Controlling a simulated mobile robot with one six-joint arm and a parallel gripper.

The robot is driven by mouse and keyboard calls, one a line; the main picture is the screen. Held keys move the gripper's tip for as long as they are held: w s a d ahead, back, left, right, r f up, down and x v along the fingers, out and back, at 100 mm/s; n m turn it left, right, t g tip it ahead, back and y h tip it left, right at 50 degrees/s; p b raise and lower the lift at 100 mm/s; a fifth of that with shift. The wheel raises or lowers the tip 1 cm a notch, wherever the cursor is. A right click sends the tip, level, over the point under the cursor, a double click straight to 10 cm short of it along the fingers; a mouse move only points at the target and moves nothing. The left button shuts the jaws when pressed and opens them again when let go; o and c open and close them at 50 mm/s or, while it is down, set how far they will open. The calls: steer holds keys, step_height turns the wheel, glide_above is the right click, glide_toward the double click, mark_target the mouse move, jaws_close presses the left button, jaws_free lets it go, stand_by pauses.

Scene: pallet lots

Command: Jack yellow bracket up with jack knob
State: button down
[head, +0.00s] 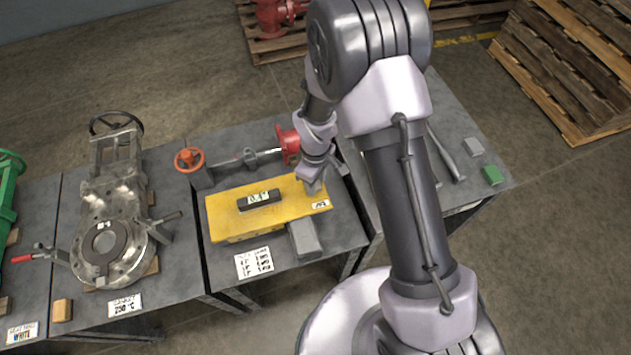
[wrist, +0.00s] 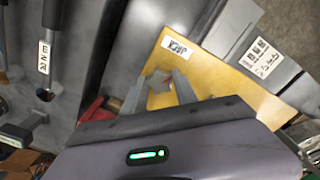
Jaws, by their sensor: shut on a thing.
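The yellow bracket (head: 285,211) lies flat on a dark grey table, with a dark gauge (head: 259,200) on top; its displayed reading is too small to read surely. In the wrist view the bracket (wrist: 213,78) carries a white "JACK" label (wrist: 174,45). The jack knob (wrist: 157,82) is a small grey star-shaped knob next to that label. My gripper (head: 314,186) is over the bracket's right end. In the wrist view the fingers of my gripper (wrist: 159,90) are shut on the knob, one on each side. The knob is hidden in the head view.
Behind the bracket runs a shaft between an orange handwheel (head: 188,159) and a red flange (head: 289,143). A grey block (head: 304,238) stands at the bracket's front edge. A large metal valve (head: 108,225) lies on the table to the left. A green block (head: 492,174) sits at right.

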steer(key=m, duration=0.2)
steer(key=m+b, duration=0.1)
steer(key=m, duration=0.1)
steer(key=shift+s+f+m, duration=0.1)
steer(key=shift+f+m, duration=0.1)
steer(key=shift+m, duration=0.1)
steer(key=shift+m+b, duration=0.55)
steer(key=shift+m, duration=1.95)
steer(key=c, duration=1)
jaws_free()
steer(key=shift+o, duration=0.2)
steer(key=shift+r, duration=0.1)
steer(key=shift+a, duration=0.1)
step_height(320, 180, up, 18)
steer(key=p, duration=0.6)
steer(key=shift+f+p, duration=0.25)
steer(key=shift+p, duration=0.15)
